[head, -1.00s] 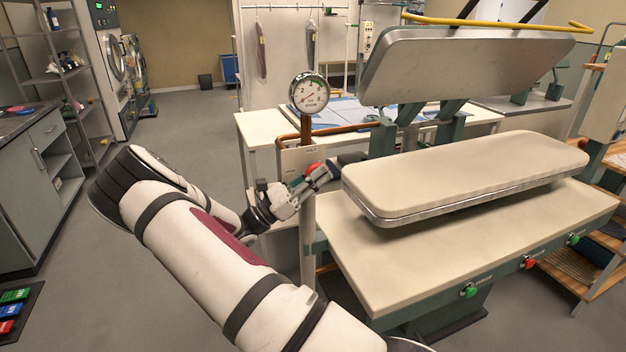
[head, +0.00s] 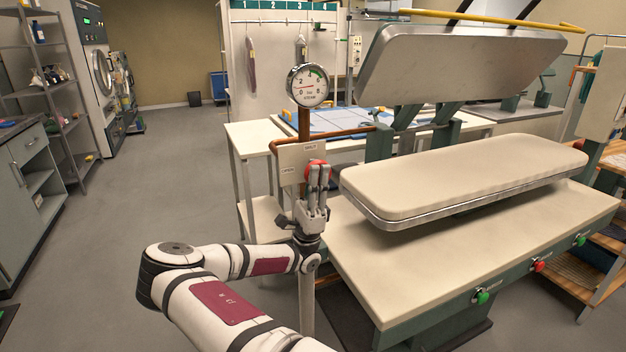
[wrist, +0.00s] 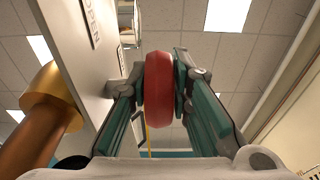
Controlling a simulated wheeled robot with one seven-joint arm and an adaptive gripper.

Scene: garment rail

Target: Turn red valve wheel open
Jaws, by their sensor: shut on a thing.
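The red valve wheel (head: 317,170) sits on a pale plate (head: 290,160) on the copper steam pipe, under a round pressure gauge (head: 310,86). My gripper (head: 318,180) reaches up to the wheel from below. In the wrist view the wheel (wrist: 158,88) shows edge-on between my two fingers, which are shut on its rim. The plate stands to the left of the wheel there, with lettering partly readable as "OPEN". The gauge needle points toward the low left side of the dial. My fingers hide part of the wheel in the head view.
A steam press with a padded lower board (head: 465,178) and a raised metal head (head: 460,62) stands close to the right. A copper pipe (head: 40,125) fills the left of the wrist view. Open floor (head: 150,190) lies to the left.

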